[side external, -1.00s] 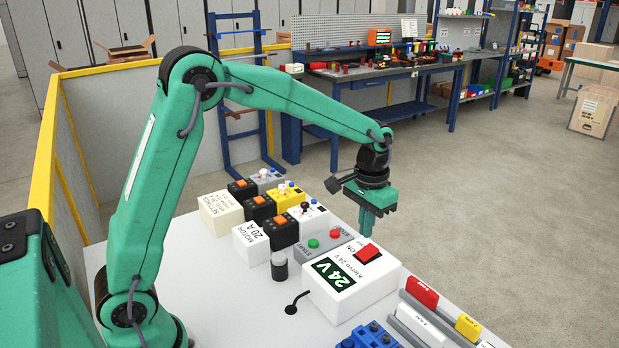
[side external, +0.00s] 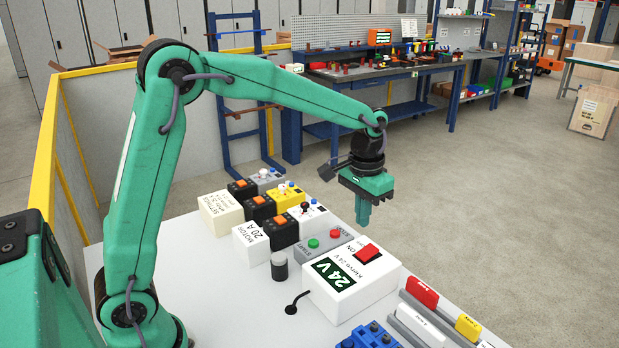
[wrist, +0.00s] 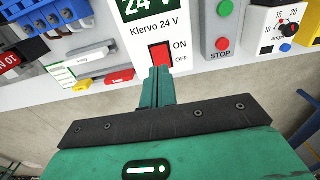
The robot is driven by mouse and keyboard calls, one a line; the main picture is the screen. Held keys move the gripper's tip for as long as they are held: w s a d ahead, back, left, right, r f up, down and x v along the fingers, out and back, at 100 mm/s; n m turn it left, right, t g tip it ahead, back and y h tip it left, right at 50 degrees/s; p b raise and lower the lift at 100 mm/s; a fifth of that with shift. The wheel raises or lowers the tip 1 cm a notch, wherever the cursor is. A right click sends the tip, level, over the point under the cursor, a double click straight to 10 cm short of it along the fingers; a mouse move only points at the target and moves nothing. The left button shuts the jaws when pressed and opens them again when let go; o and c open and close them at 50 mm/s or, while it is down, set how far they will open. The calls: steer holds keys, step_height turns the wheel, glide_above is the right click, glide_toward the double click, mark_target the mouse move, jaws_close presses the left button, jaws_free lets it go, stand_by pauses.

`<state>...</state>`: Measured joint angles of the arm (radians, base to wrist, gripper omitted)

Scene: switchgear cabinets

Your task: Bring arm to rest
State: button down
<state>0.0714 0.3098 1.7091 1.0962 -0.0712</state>
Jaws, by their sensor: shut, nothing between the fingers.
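My green arm reaches over the white work table (side external: 235,310) from the left. My gripper (side external: 363,222) points down with its fingers together and holds nothing. It hangs in the air near the far edge of the white 24 V power box (side external: 352,293), above and apart from it. The box has a red rocker switch (side external: 367,254) marked ON and OFF, which also shows in the wrist view (wrist: 160,54). In the wrist view the shut fingertips (wrist: 160,72) appear just below this switch in the picture.
Behind the box is a grey START/STOP station (side external: 323,243) with green and red buttons. Several switch modules (side external: 284,232) and a dark cylinder (side external: 279,265) stand to its left. Blue terminals (side external: 370,337) and coloured labelled parts (side external: 422,290) lie in front. A yellow-topped partition (side external: 75,150) borders the left.

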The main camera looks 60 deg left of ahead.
steer(key=s+a+r+t, duration=0.1)
steer(key=s+r+t, duration=0.1)
steer(key=s, duration=0.9)
steer(key=s+a+r+t, duration=0.2)
steer(key=s+r+t, duration=0.1)
steer(key=s, duration=0.9)
steer(key=shift+a+r, duration=0.15)
steer(key=shift+r, duration=0.65)
